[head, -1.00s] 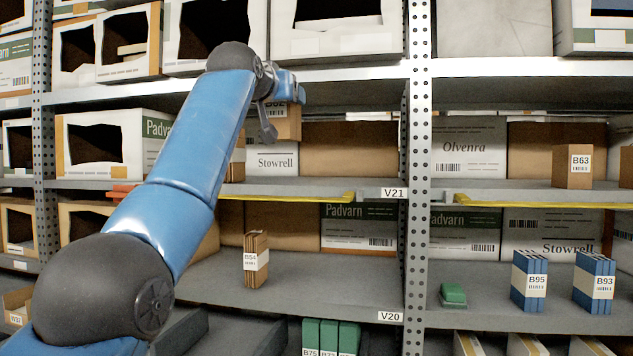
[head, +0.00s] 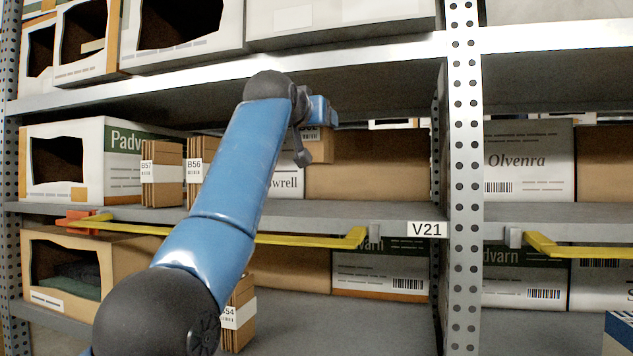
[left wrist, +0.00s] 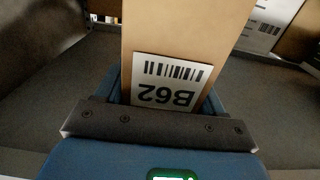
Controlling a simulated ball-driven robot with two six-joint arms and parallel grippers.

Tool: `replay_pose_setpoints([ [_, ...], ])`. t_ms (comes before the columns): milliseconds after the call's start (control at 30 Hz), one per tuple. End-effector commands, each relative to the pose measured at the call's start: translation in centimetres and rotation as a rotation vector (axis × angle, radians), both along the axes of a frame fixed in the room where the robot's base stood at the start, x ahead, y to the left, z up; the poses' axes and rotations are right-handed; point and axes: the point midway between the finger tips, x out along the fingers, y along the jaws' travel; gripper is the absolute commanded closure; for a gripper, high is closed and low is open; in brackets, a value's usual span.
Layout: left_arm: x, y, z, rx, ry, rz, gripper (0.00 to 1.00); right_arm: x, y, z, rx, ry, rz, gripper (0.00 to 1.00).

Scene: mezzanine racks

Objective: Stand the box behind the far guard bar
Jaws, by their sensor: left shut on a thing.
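My left gripper (head: 308,130) is shut on a tan cardboard box (head: 321,148) labelled B62. It holds the box above shelf V21 (head: 395,215), in front of the tan and white cartons there. In the left wrist view the box (left wrist: 185,28) rises from the gripper, with its label upside down. A yellow guard bar (head: 310,239) runs along the front of shelf V21, left of the perforated post, partly hidden by my arm. Another yellow guard bar (head: 590,250) begins right of the post. My right gripper is out of view.
Boxes B57 (head: 161,175) and B56 (head: 193,160) stand on the same shelf, left of my arm. The perforated post (head: 465,180) divides the bays. A shelf edge (head: 350,58) lies above the gripper. Box B54 (head: 240,315) stands on the shelf below.

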Motion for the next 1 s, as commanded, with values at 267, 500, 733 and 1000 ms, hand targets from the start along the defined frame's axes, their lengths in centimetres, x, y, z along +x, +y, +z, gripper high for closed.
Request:
replay_pose_setpoints([
  [267,0.0,0.1,-2.2,0.0,-0.001,0.002,0.68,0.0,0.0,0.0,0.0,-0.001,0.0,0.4],
  [500,-0.1,0.1,-4.7,0.0,-0.001,0.001,0.68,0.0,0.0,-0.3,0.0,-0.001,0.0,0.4],
  [733,0.0,0.1,-5.7,0.0,-0.001,0.002,0.68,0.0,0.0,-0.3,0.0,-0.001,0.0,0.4],
  [1000,0.1,0.1,-8.0,0.0,0.001,0.002,0.68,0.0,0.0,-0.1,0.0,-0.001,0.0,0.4],
])
